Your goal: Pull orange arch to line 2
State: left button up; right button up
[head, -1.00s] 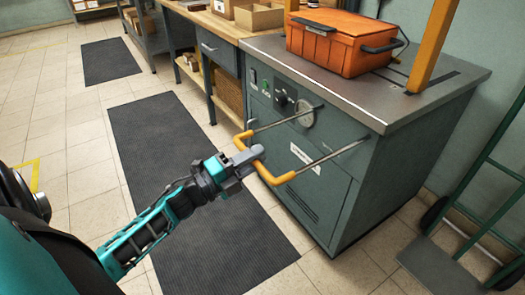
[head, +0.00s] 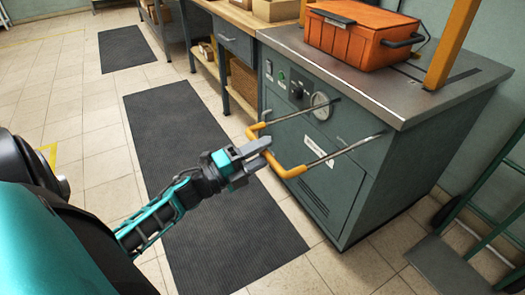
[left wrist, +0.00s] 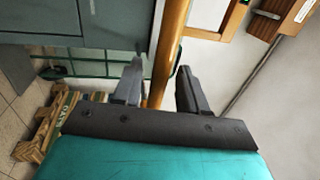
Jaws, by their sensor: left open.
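A yellow-orange U-shaped handle (head: 290,172) sticks out from the cabinet front on two metal rods. My left gripper (head: 262,153) is open at the middle of this handle, its fingers on either side of the bar. In the left wrist view an orange bar (left wrist: 172,40) runs between the spread fingers (left wrist: 157,85). I cannot make out line 2. My right gripper is not in view.
An orange toolbox (head: 362,38) sits on the cabinet top (head: 420,104) beside the arch. A green hand truck (head: 500,215) stands at the right. A workbench with boxes (head: 275,10) is behind. Dark mats (head: 190,150) lie on the tiled floor, which is clear at the left.

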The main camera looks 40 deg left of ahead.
pick_arm(q)
jog(key=p+v, duration=0.1)
jog(key=v, duration=1.1)
jog(key=shift+s, duration=0.3)
jog(key=shift+w, duration=0.1)
